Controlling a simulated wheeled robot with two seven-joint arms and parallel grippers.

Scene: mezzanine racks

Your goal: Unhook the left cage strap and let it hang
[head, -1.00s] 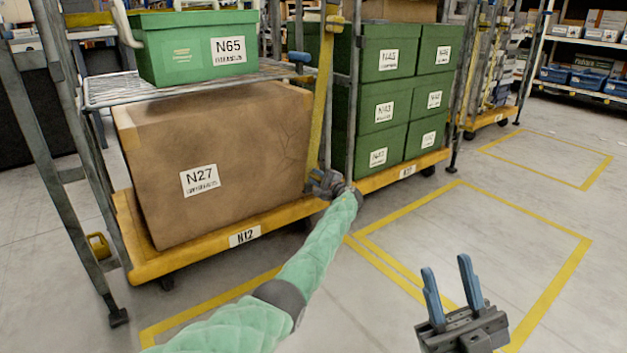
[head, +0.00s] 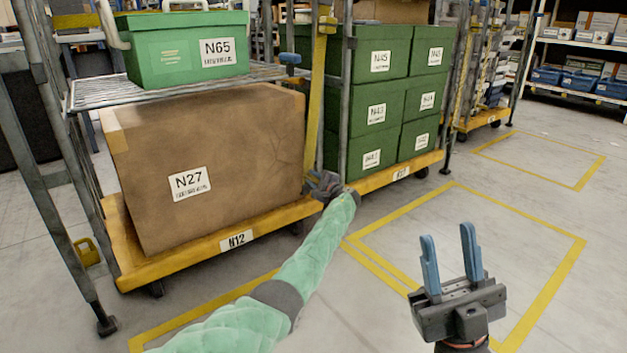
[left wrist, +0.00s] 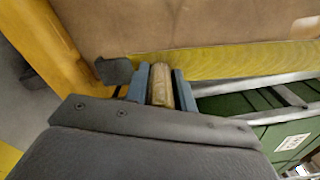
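The yellow left cage strap (head: 317,100) runs down the near right corner of the N12 cage, straight and upright, to the cart's deck. My left gripper (head: 323,185) is at the strap's lower end, beside the corner post. In the left wrist view, its blue fingers (left wrist: 160,88) stand close on both sides of a tan, rounded end piece (left wrist: 160,85). They appear shut on it. The strap (left wrist: 230,62) stretches away beyond the fingers. The hook's catch is not clear. My right gripper (head: 452,262) is open and empty over the floor.
The cage cart (head: 200,252) holds a big brown box N27 (head: 225,150), with green bin N65 (head: 185,60) on the wire shelf above. A second cart with green boxes (head: 375,105) stands right beside it. The yellow-marked floor (head: 470,230) at right is clear.

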